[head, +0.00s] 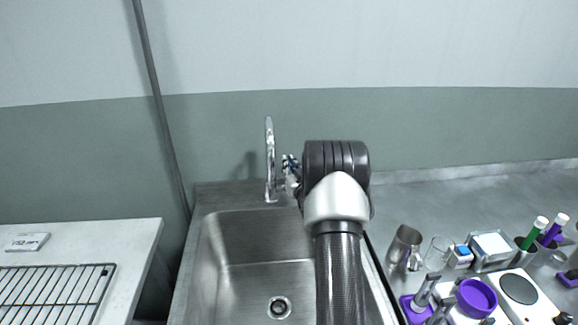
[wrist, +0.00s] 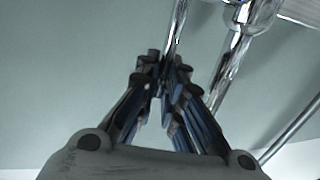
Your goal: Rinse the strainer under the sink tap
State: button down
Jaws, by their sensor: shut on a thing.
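The tap (head: 270,155) is a tall chrome gooseneck behind the sink (head: 235,243), a steel basin with a drain. No water shows in the basin. My gripper (head: 289,165) is just right of the tap, partly hidden by my arm. In the wrist view my gripper (wrist: 164,66) has its fingertips together on a thin chrome rod (wrist: 179,35). I cannot tell whether this rod is the tap's lever or a handle. Thick chrome tap pipes (wrist: 233,55) stand close to the right of the fingers. I cannot make out the strainer in either view.
Right of the sink, the counter holds a metal jug (head: 404,246), a glass beaker (head: 438,252), a purple bowl (head: 476,298), a hotplate (head: 520,289) and marker-like tubes (head: 534,233). A wire rack (head: 60,290) lies on the left table. The counter behind them is clear.

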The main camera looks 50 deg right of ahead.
jog(key=shift+s+a+f+t+h, duration=0.15)
jog(key=shift+s+a+t+h, duration=0.15)
jog(key=shift+s+a+t, duration=0.25)
jog(key=shift+w+d, duration=0.1)
jog(key=shift+d, duration=0.05)
jog(key=c, duration=1.7)
grip_release()
jog(key=v, duration=1.2)
